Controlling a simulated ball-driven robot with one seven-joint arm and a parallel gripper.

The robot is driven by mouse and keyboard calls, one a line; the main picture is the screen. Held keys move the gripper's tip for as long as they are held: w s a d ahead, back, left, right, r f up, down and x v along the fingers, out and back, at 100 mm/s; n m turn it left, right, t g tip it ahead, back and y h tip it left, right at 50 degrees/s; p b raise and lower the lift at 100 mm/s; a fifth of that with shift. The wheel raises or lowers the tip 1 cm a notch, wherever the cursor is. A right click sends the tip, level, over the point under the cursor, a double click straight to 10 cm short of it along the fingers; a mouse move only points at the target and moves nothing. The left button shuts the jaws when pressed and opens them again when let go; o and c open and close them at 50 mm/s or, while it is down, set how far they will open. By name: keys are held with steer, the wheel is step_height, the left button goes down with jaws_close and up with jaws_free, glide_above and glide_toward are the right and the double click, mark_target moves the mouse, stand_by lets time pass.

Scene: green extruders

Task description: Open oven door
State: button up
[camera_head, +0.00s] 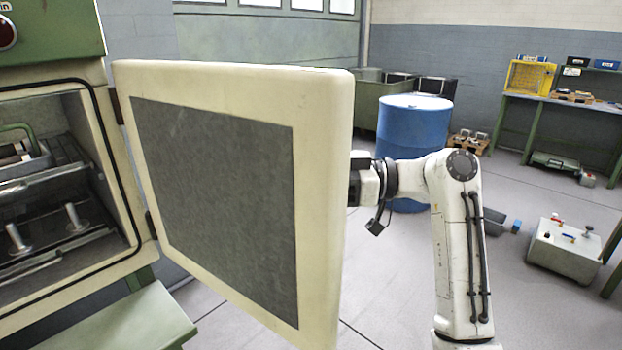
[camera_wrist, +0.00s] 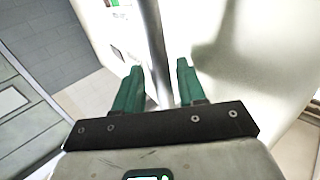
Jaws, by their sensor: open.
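The oven door (camera_head: 319,200) is cream with a dark grey inner panel, and it stands swung wide open to the right of the oven (camera_head: 138,215). In the wrist view the door's pale outer face (camera_wrist: 255,60) fills the right side. A grey metal bar handle (camera_wrist: 153,40) runs along it. My gripper (camera_wrist: 158,67) has two green fingers, spread apart, with the bar passing between them in the picture. I cannot tell whether either finger touches the bar. In the head view the fingers are hidden behind the door, and my wrist shows at its right edge.
The oven interior shows racks and metal parts (camera_head: 75,217). A green ledge (camera_head: 120,325) juts out below the opening. A blue barrel (camera_head: 412,125) stands behind my arm. A white box (camera_head: 563,247) sits on the floor at right.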

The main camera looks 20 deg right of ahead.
steer(key=v, duration=1.1)
steer(key=shift+b, duration=0.4)
